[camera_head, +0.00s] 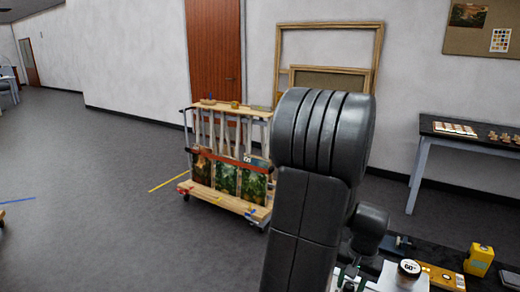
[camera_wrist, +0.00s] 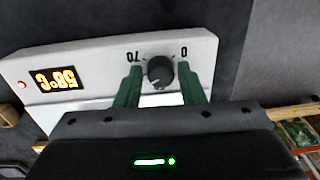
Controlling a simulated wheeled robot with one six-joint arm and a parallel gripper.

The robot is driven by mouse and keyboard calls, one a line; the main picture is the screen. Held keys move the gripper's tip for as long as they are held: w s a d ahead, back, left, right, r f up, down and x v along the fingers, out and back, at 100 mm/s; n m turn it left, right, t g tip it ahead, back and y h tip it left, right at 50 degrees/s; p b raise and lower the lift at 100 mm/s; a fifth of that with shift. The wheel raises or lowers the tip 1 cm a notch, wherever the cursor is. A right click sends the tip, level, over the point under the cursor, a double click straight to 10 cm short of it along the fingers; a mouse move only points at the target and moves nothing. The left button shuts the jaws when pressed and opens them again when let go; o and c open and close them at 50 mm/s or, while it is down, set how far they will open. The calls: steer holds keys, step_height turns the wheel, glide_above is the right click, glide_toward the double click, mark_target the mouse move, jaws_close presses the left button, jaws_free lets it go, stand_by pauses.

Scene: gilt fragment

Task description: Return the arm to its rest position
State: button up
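My gripper (camera_wrist: 160,82) shows in the wrist view as two green fingers, spread apart and open. A black dial knob (camera_wrist: 160,72) lies between the fingertips in the picture, with a narrow gap on each side. I cannot tell how far the tips are from the box face. The knob sits on a white control box (camera_wrist: 100,60) with a 0 to 70 scale and a lit display (camera_wrist: 55,79) that reads 58°C upside down. In the head view my dark arm (camera_head: 310,200) rises in front of the camera and its links hide much of the middle; the gripper is not clear there.
A cart with painted panels (camera_head: 228,180) stands beyond my arm. At the lower right, a yellow block (camera_head: 479,260) and a round dark-topped item (camera_head: 409,268) are close to the arm. A dark table (camera_head: 465,140) stands at the right wall. The floor at left is open.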

steer(key=shift+n, duration=1.3)
steer(key=shift+s, duration=0.1)
